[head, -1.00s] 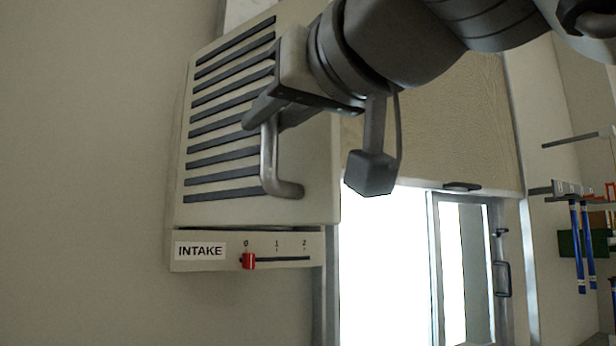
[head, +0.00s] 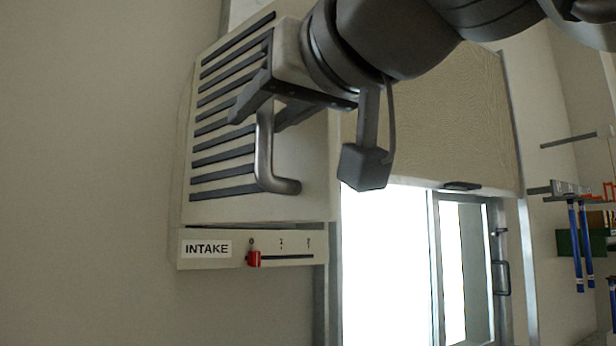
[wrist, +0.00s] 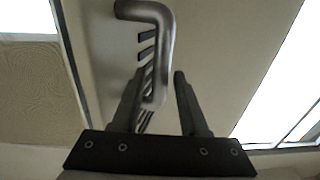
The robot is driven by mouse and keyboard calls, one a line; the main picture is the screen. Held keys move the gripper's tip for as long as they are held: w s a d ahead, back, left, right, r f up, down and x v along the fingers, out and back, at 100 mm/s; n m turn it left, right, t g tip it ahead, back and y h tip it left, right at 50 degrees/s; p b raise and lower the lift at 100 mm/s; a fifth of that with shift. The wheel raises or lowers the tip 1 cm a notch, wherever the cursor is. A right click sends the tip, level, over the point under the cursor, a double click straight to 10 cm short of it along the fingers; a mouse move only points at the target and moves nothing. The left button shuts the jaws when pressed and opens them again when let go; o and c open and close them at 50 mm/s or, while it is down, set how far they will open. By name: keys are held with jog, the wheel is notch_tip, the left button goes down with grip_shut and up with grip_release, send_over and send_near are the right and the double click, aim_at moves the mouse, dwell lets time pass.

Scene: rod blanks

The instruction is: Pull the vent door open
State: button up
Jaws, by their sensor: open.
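The vent door (head: 310,165) is a pale panel with dark slats on the wall at the left in the head view. Its grey bar handle (head: 265,155) stands upright near the right of the slats. My gripper (head: 255,118) is open at the handle's upper part, with a finger on either side of it in the head view. In the wrist view the handle (wrist: 165,60) reaches down between the fingers of my gripper (wrist: 158,85), closer to the left finger. I cannot tell whether a finger touches it. The door looks closed.
Below the door is a strip labelled INTAKE (head: 207,249) with a red slider (head: 254,259) near 0. To the right are a bright window (head: 385,265) and a beige blind (head: 440,120). Blue-handled tools (head: 580,245) hang at the far right.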

jog(key=shift+o, duration=0.3)
jog(key=b+v, duration=0.1)
jog(key=v, duration=1.6)
jog(key=shift+s+d, duration=0.15)
jog(key=shift+s, duration=0.05)
